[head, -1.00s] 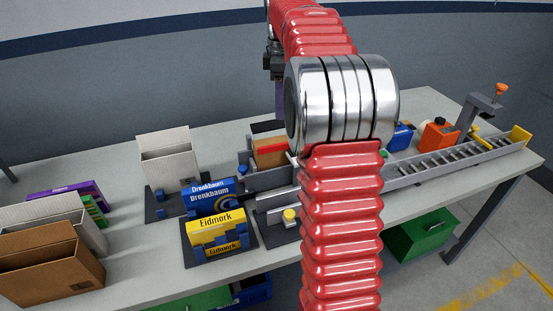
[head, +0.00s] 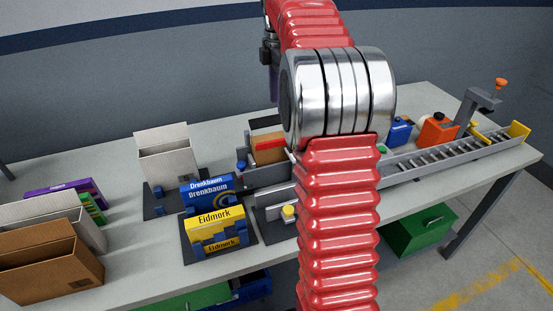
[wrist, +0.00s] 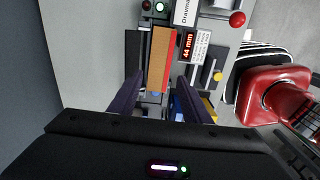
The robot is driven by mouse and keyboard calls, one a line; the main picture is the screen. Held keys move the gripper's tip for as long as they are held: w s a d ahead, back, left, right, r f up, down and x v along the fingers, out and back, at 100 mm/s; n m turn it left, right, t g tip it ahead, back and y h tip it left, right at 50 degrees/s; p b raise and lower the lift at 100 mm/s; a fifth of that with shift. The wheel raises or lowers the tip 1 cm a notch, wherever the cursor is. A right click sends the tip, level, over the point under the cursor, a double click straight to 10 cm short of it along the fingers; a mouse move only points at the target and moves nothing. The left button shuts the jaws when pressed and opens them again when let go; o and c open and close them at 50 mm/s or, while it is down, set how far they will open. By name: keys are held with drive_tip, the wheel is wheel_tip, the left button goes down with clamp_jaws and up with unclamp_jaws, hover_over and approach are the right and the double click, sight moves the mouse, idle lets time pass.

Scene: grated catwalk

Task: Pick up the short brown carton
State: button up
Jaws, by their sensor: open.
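A short brown carton (head: 266,143) with a red front face stands in a grey fixture on the table, partly behind my arm in the head view. In the wrist view the brown carton (wrist: 160,52) shows from above with a red strip along its right side. My gripper (wrist: 160,98) is open, its two dark purple fingers apart with the carton's near end between them in the picture. I cannot tell the height gap between them. In the head view my gripper (head: 274,82) is mostly hidden behind my arm.
Blue Drenkbaum (head: 208,192) and yellow Eidmork (head: 217,230) boxes stand in holders left of the fixture. A white carton (head: 165,155) stands behind them. A larger open brown carton (head: 45,270) is front left. A roller track (head: 440,152) runs right. A 44 mm display (wrist: 189,46) adjoins the carton.

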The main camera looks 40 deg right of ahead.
hover_over(278, 136)
wheel_tip(278, 136, down, 7)
drive_tip(key=shift+r, duration=0.1)
idle(0.3)
drive_tip(key=shift+f, duration=2.65)
drive_tip(key=c, duration=1)
wheel_tip(278, 136, up, 18)
